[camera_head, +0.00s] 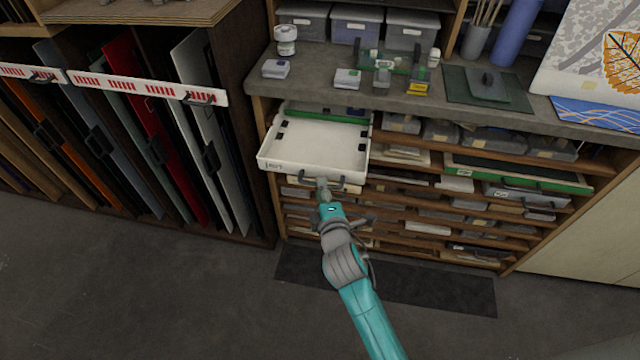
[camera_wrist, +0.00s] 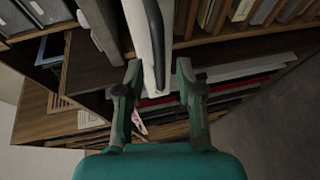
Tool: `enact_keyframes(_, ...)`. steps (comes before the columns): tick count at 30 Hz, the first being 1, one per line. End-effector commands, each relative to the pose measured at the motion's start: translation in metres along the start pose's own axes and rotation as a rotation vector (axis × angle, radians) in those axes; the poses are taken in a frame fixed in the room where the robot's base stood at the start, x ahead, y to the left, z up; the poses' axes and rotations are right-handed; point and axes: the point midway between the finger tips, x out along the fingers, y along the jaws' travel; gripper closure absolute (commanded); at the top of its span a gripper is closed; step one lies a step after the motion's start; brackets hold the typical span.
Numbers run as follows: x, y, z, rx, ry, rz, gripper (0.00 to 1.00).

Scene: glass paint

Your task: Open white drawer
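The white drawer (camera_head: 315,148) sticks well out of the shelf unit below the counter in the head view. Its inside is mostly bare, with small dark pieces at the sides. My gripper (camera_head: 322,184) is just in front of and below the drawer's front. In the wrist view the white drawer front (camera_wrist: 137,32) and a dark curved handle (camera_wrist: 153,35) run down between the fingertips of my gripper (camera_wrist: 158,70). The fingers are spread, with visible gaps on both sides of the handle. In the head view, my gripper partly hides the handle area.
A grey counter (camera_head: 320,83) with small jars and boxes lies above the drawer. Other flat shelves, one with a green-edged tray (camera_head: 515,175), lie to the right and below. A rack of upright panels (camera_head: 140,130) stands at left. The floor in front is clear.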

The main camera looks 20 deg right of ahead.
Motion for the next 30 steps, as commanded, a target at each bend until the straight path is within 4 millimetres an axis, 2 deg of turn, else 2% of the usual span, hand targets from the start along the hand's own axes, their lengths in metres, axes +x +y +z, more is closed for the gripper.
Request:
enact_keyframes(6, 0.023, 0.0, 0.0, -0.001, 0.0, 0.001, 0.63)
enact_keyframes(17, 0.028, 0.0, 0.0, 0.0, 0.001, 0.0, 0.63)
enact_keyframes(18, 0.028, 0.0, 0.0, 0.0, 0.001, 0.0, 0.66)
enact_keyframes(22, 0.027, 0.0, 0.0, 0.0, 0.001, 0.0, 0.98)
enact_keyframes(30, 0.027, 0.0, 0.0, 0.0, 0.001, 0.0, 1.0)
